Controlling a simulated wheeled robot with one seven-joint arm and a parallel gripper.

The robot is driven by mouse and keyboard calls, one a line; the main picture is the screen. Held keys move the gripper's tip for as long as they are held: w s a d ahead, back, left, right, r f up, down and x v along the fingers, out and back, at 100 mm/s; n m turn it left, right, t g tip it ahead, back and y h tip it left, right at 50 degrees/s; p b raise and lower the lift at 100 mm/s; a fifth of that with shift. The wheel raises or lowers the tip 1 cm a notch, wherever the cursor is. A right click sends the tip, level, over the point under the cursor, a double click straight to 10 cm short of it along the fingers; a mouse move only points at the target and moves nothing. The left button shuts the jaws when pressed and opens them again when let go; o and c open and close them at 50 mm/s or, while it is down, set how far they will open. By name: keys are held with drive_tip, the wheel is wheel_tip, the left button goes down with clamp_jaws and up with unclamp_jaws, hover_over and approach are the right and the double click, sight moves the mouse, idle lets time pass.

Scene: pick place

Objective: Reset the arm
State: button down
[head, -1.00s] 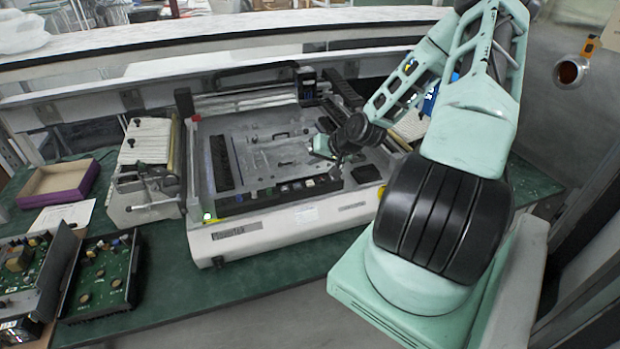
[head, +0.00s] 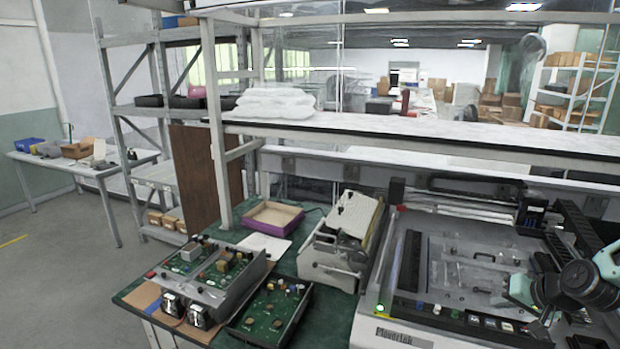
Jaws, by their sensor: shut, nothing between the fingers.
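My gripper (head: 543,322) is at the lower right of the head view, low over the front part of the white flatbed machine (head: 392,332). It looks small and dark against the machine, and the fingers are hard to make out. It is shut, with nothing seen in it. My mint-green arm with its black wrist joint comes in from the right edge, and most of the arm is out of view.
The machine stands on a green-topped bench (head: 287,263). Left of it are a beige device (head: 338,240), a purple-rimmed tray (head: 272,217) and open circuit-board boxes (head: 268,312). A white shelf (head: 400,137) runs behind. Open floor (head: 60,290) lies left.

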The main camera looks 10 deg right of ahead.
drive_tip(key=s+a+r+n+g+b, duration=0.2)
drive_tip(key=a+n+g, duration=0.15)
drive_tip(key=a, duration=0.95)
drive_tip(key=s+a+r+n+g+b, duration=0.1)
drive_tip(key=s+a+n+g+b, duration=0.3)
drive_tip(key=a, duration=0.9)
drive_tip(key=s+a+r+n+b, duration=0.1)
drive_tip(key=s+a+r+n, duration=0.2)
drive_tip(key=s+a, duration=0.3)
drive_tip(key=s+a+r+n+h+b, duration=0.1)
drive_tip(key=s+a+r+n, duration=0.1)
drive_tip(key=s+a+n, duration=0.2)
drive_tip(key=s+a, duration=0.3)
drive_tip(key=s, duration=0.4)
drive_tip(key=shift+a+r, duration=0.25)
drive_tip(key=shift+r, duration=0.15)
